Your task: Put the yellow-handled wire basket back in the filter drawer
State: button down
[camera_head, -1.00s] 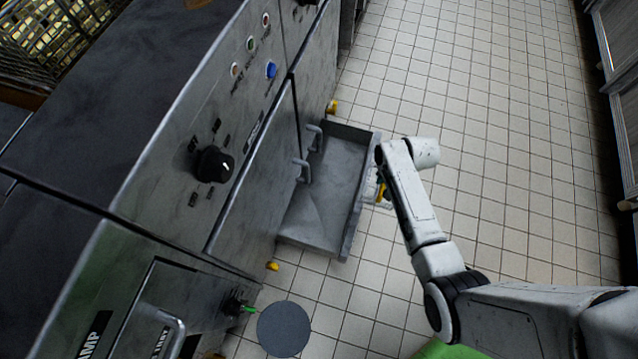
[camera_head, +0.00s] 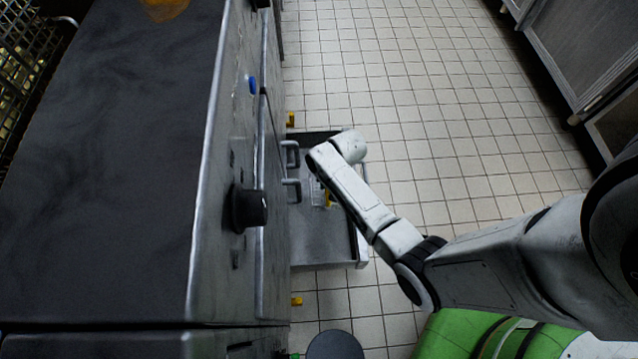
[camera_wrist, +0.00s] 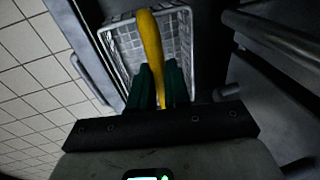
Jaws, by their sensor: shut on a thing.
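My gripper (camera_wrist: 158,82) is shut on the yellow handle (camera_wrist: 151,42) of the white wire basket (camera_wrist: 184,40) in the wrist view. The green fingers stand on either side of the handle. In the head view, the basket (camera_head: 318,192) shows partly beside my arm, with a bit of yellow next to it. It appears over the inside of the open filter drawer (camera_head: 322,245). My forearm hides part of the basket and the drawer. I cannot tell whether the basket touches the drawer floor.
The steel cabinet (camera_head: 222,180) with a black knob (camera_head: 248,208) stands left of the drawer. Bar handles (camera_head: 291,188) jut out over the drawer's left side. Tiled floor (camera_head: 430,120) is clear to the right. A round grey disc (camera_head: 335,346) lies below the drawer.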

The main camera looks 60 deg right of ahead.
jog(key=shift+w+f+b, duration=0.1)
jog(key=shift+f+b, duration=0.2)
jog(key=shift+f, duration=0.3)
notch_tip(320, 180, down, 9)
jog(key=b, duration=0.5)
jog(key=shift+f, duration=0.15)
jog(key=shift+f, duration=0.1)
jog(key=c, duration=1.1)
grip_release()
notch_tip(320, 180, up, 12)
jog(key=s+p, duration=0.2)
jog(key=p, duration=0.4)
jog(key=s+a+r+n, duration=0.5)
jog(key=s+r, duration=0.1)
jog(key=r, duration=0.2)
jog(key=s+a+r+n+g, duration=0.1)
jog(key=s+a+r+n, duration=0.4)
jog(key=r, duration=0.4)
jog(key=shift+s+a+r+h, duration=0.3)
jog(key=shift+s+a+h, duration=0.15)
jog(key=shift+a, duration=0.3)
